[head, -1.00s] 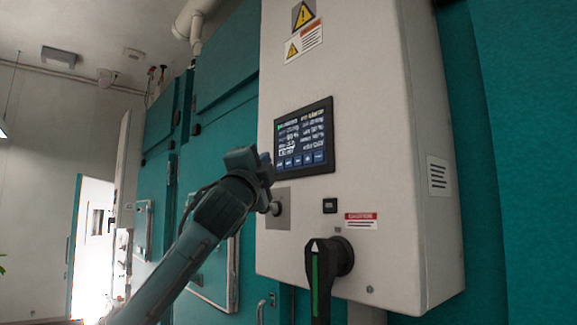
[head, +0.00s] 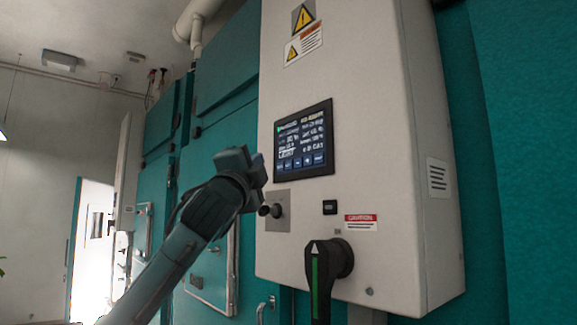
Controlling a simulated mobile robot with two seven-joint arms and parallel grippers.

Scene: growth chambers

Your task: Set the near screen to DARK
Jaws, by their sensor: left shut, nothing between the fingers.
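The near screen (head: 304,140) is a dark-framed touch panel on the pale control box. It shows small white text and a row of blue buttons along its bottom; the words are too small to read surely. My left gripper (head: 260,187) is at the left of the box, just left of and below the screen's lower left corner. It is shut and empty, and looks apart from the screen. Its fingers are partly hidden by the wrist. My right gripper is not in view.
The box (head: 370,100) carries a knob on a grey plate (head: 278,211), a small black switch (head: 330,207) and a large black rotary handle (head: 327,272) with a green stripe. Teal chamber doors (head: 225,130) stand behind at left. A bright doorway (head: 92,240) is far left.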

